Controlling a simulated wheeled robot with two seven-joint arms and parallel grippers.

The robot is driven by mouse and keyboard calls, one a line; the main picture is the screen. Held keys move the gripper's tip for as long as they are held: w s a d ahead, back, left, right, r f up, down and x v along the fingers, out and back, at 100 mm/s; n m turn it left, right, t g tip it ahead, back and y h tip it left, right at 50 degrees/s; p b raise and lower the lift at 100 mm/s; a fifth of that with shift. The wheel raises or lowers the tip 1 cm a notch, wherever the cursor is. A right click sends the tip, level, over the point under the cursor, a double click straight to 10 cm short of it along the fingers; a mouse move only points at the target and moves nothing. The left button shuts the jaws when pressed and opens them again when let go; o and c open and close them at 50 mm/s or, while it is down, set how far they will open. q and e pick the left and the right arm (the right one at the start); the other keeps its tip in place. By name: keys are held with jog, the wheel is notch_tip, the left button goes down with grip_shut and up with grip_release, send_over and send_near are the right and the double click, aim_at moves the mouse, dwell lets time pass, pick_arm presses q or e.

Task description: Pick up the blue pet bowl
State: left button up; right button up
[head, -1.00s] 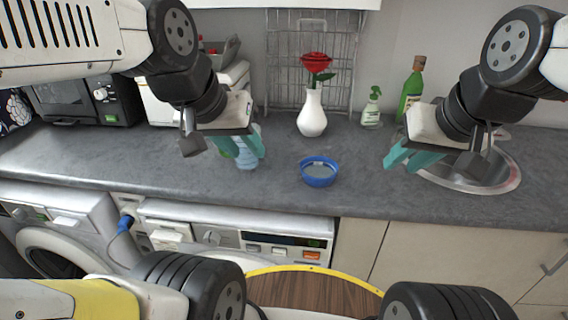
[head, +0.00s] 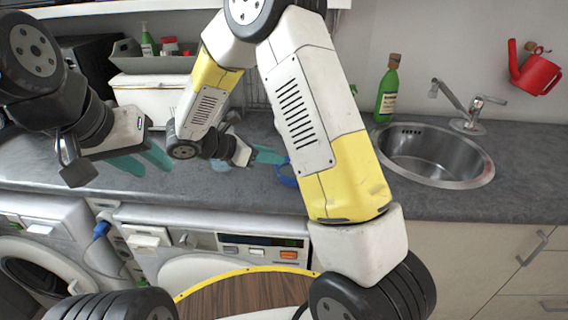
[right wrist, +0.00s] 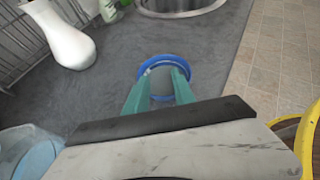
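The blue pet bowl (head: 285,180) sits on the grey counter in the head view, mostly hidden behind my right arm. In the right wrist view the bowl (right wrist: 161,59) is upright, straight ahead of the fingers. My right gripper (right wrist: 163,76) is open, its teal fingers apart and overlapping the bowl's near part in that view. I cannot tell whether they touch it. In the head view the right gripper (head: 278,156) is at the bowl's left side. My left gripper (head: 157,166) is open and empty, left of the bowl above the counter.
A white vase (right wrist: 65,38) stands near the bowl. A bluish translucent container (right wrist: 27,150) is close to my right gripper. A green bottle (head: 388,90) and the sink (head: 435,155) are to the right. Washing machines stand below the counter's front edge.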

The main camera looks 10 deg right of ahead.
aim_at(294, 171)
jog(key=w+a+f+n+t, duration=0.2)
jog(key=a+f, duration=0.1)
jog(key=shift+w+a+n+h, duration=0.1)
jog(key=shift+w+n+h, duration=0.1)
jog(key=shift+n+h, duration=0.1)
jog(key=x, duration=0.7)
jog(key=shift+w, duration=0.3)
grip_shut()
jog(key=shift+s+f, duration=0.1)
jog(key=shift+f, duration=0.05)
dwell(0.6)
